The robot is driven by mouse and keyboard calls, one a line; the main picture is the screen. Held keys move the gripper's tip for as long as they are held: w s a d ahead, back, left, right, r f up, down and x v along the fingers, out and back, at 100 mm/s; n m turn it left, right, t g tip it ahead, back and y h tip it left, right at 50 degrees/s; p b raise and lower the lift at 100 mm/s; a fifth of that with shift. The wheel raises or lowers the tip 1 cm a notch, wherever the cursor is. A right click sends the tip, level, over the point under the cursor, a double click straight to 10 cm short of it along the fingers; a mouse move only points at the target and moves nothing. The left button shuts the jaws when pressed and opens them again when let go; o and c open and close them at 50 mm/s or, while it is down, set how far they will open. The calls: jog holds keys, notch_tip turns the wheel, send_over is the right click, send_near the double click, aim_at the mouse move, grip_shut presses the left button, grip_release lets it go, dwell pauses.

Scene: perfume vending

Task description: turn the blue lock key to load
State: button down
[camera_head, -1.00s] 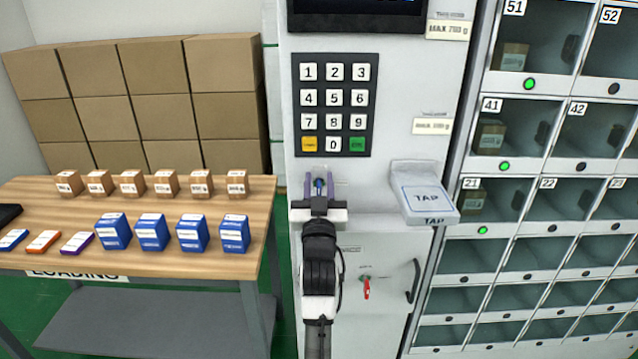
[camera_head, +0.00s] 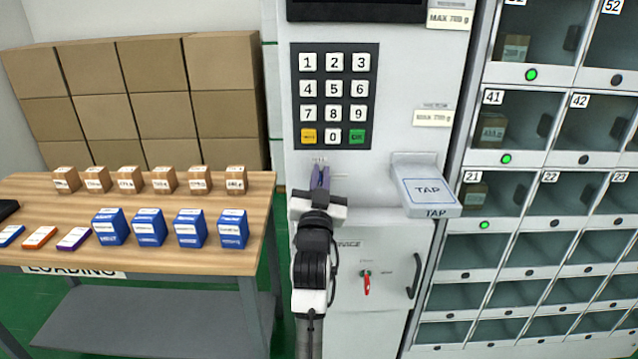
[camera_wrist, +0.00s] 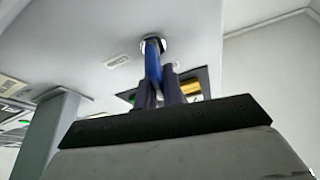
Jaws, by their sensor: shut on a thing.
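The blue lock key (camera_wrist: 153,62) shows in the wrist view, standing in a round metal lock on the pale machine panel. My gripper (camera_wrist: 160,85) has its two purple-grey fingers closed around the key's lower part. In the head view, my gripper (camera_head: 320,178) is at the lock just below the keypad, and its fingers hide most of the key. The small label above the lock is too small to read.
The keypad (camera_head: 334,97) is right above my gripper. The TAP reader (camera_head: 428,191) juts out to the right. A red key (camera_head: 366,284) sits in the lower door. A table (camera_head: 150,262) with boxes stands left, and numbered compartments (camera_head: 515,180) are right.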

jog(key=m+h+b, duration=0.1)
jog(key=m+b, duration=0.2)
jog(key=f+m+h+b, duration=0.1)
jog(key=m, duration=0.1)
jog(key=shift+d+g+h+b, duration=0.25)
jog(key=shift+g+h+b, duration=0.05)
jog(key=shift+g+b, duration=0.1)
jog(key=m+b, duration=0.1)
jog(key=m, duration=0.1)
jog(key=m+g+h+b, duration=0.1)
jog(key=m+b, duration=0.1)
jog(key=m+g+b, duration=0.1)
jog(key=m, duration=0.1)
jog(key=shift+d+f+h+b, duration=0.1)
jog(key=shift+d+h+b, duration=0.2)
jog(key=shift+h, duration=0.1)
jog(key=m+b, duration=0.1)
jog(key=m, duration=0.1)
jog(key=m+g+b, duration=0.1)
jog(key=m, duration=0.1)
jog(key=shift+d+f+h, duration=0.15)
jog(key=shift+h, duration=0.15)
jog(key=shift+d+f+m+g+b, duration=0.15)
jog(key=shift+m+g+b, duration=0.25)
jog(key=shift+m, duration=0.6)
jog(key=shift+a+f+m+g+b, duration=0.1)
jog(key=shift+m+g+b, duration=0.1)
jog(key=shift+m+g, duration=0.6)
jog(key=shift+m, duration=0.3)
